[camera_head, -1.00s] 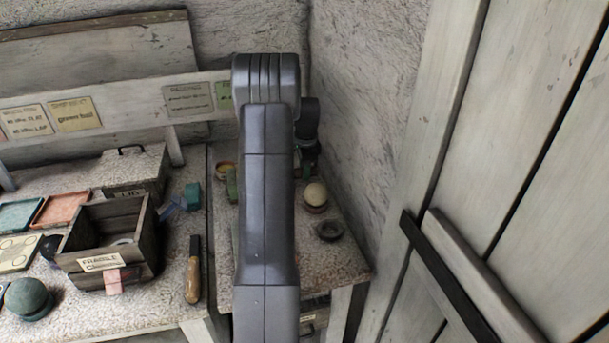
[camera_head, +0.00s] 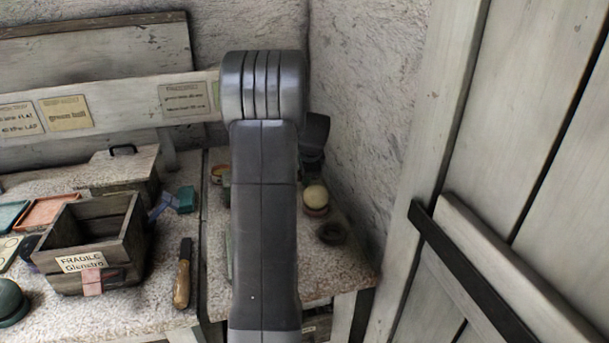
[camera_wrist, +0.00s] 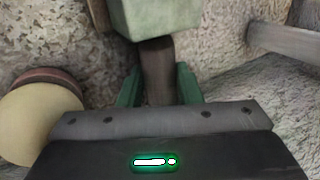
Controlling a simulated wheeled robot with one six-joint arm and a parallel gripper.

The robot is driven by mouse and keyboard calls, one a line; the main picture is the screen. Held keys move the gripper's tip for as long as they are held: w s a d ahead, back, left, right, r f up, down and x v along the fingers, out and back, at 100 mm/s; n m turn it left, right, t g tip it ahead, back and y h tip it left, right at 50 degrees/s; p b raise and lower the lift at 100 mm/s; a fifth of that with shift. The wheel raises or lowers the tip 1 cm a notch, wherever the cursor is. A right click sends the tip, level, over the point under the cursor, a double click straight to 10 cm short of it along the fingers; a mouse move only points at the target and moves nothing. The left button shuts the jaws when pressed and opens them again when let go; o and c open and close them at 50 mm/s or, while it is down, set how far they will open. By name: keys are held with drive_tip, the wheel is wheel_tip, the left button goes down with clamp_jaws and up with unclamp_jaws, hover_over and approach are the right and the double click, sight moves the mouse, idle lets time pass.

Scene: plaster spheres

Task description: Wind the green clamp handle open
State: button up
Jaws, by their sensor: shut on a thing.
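The clamp shows in the wrist view as a pale green block (camera_wrist: 158,18) at the top centre, with a dark brown upright handle (camera_wrist: 158,65) below it. My gripper (camera_wrist: 160,88) has its two green fingers on either side of this handle and is shut on it. The lower end of the handle is hidden behind the gripper body. In the head view my arm covers most of the clamp and the gripper, so how far the handle is turned cannot be told.
A pale ball on a reddish base (camera_head: 315,197) stands close to the gripper; it also shows in the wrist view (camera_wrist: 35,125). A dark ring (camera_head: 332,233) lies nearby. A wooden crate (camera_head: 125,235) and a wood-handled tool (camera_head: 183,275) are left. A wall stands close on the right.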

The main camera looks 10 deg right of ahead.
drive_tip(key=o, duration=1)
drive_tip(key=shift+c, duration=0.2)
drive_tip(key=v, duration=1.4)
drive_tip(key=shift+p, duration=0.35)
drive_tip(key=shift+w+f, duration=0.1)
